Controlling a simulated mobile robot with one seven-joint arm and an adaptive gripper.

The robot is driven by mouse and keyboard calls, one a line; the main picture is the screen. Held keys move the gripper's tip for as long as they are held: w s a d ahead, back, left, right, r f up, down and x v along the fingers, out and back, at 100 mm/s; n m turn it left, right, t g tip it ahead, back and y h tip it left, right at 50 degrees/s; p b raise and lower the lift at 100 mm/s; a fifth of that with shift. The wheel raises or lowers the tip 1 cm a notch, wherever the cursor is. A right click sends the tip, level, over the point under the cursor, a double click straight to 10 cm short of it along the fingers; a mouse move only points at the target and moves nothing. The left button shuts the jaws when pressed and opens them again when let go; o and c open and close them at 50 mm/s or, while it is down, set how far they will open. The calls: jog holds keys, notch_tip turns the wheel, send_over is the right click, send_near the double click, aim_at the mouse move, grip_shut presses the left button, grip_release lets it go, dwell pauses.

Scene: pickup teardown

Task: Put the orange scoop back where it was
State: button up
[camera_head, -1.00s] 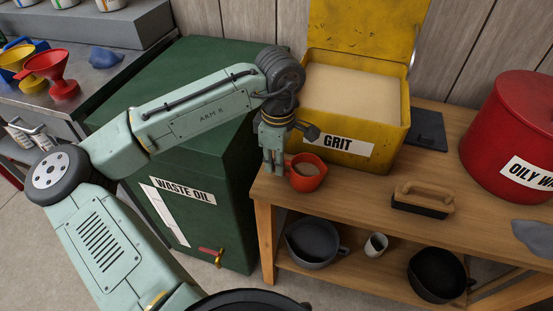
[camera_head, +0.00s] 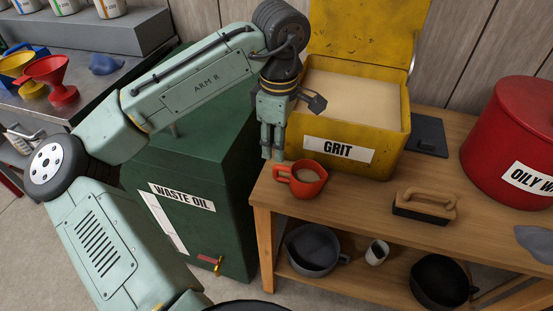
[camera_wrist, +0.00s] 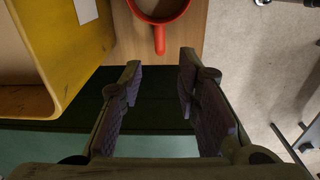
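The orange scoop (camera_head: 309,188) stands upright on the wooden bench (camera_head: 365,194), just in front of the yellow grit bin (camera_head: 390,148). Tan grit shows inside it, and its handle points left toward my gripper (camera_head: 272,154). In the wrist view the scoop (camera_wrist: 160,38) is at the top, its handle pointing down toward the gap between my fingers. My gripper (camera_wrist: 159,68) is open and empty there, with its fingertips apart from the handle. In the head view it hangs pointing down, just left of and above the scoop.
The green waste oil tank (camera_head: 228,170) stands left of the bench. A brush (camera_head: 424,205), a dark flat plate (camera_head: 429,136) and a red oily waste can (camera_head: 515,140) are to the right. The bin's lid (camera_head: 365,40) is up. Dark pans (camera_head: 316,255) sit on the lower shelf.

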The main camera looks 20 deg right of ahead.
jog(key=shift+s+r, duration=0.1)
jog(key=shift+r, duration=1.9)
